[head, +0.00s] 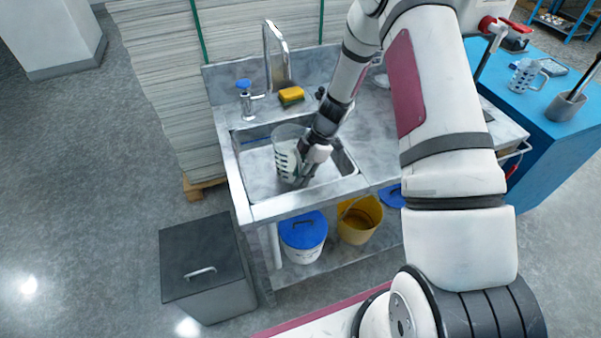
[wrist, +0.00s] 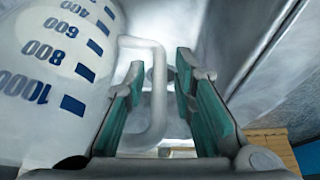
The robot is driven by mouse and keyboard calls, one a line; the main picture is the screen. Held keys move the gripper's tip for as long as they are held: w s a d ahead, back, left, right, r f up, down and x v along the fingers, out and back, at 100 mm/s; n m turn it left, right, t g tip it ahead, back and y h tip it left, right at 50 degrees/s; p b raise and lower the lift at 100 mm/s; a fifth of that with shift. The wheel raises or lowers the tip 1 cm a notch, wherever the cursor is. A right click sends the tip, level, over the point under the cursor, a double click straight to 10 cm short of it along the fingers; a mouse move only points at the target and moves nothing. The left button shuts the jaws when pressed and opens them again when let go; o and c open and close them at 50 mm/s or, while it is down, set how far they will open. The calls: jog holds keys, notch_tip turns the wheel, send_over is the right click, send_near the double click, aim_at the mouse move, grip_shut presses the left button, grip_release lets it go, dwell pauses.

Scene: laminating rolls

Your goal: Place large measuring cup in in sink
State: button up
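The large measuring cup (head: 287,147), clear with dark blue marks, stands inside the basin of the metal sink (head: 247,187), looking about upright. I cannot tell whether its base touches the sink floor. In the wrist view the cup (wrist: 50,75) fills the left side, with marks up to 1000. Its pale handle (wrist: 158,90) runs between my gripper's green-padded fingers. My gripper (wrist: 160,72) is open around the handle, with a gap showing on each side. In the head view my gripper (head: 298,168) is low in the basin at the cup's right side, hiding part of it.
A tap (head: 270,55), a blue-topped dispenser (head: 245,95) and a yellow sponge (head: 291,94) are behind the basin. Another measuring cup (head: 524,76) stands on the blue table (head: 545,125) at right. A grey bin (head: 208,262) stands at front left. Counter right of the basin is partly hidden by my arm.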

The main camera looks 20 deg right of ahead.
jog(key=s+d+r+m+h+b, duration=0.1)
jog(key=s+r+m, duration=0.1)
jog(key=r, duration=0.9)
jog(key=s+d+r+m+h, duration=0.1)
jog(key=s+r, duration=0.1)
jog(key=r, duration=0.9)
jog(key=s+a+r+m+t+h, duration=0.1)
jog(key=s+r+m+t, duration=0.1)
jog(key=s+r+m, duration=0.5)
jog(key=s+a+r+m+t+h, duration=0.1)
jog(key=s+a+r+m+t, duration=0.1)
jog(key=s+r+m, duration=0.6)
jog(key=s+r+t, duration=0.1)
jog(key=s, duration=0.6)
jog(key=shift+r+h, duration=0.3)
jog(key=shift+r, duration=0.05)
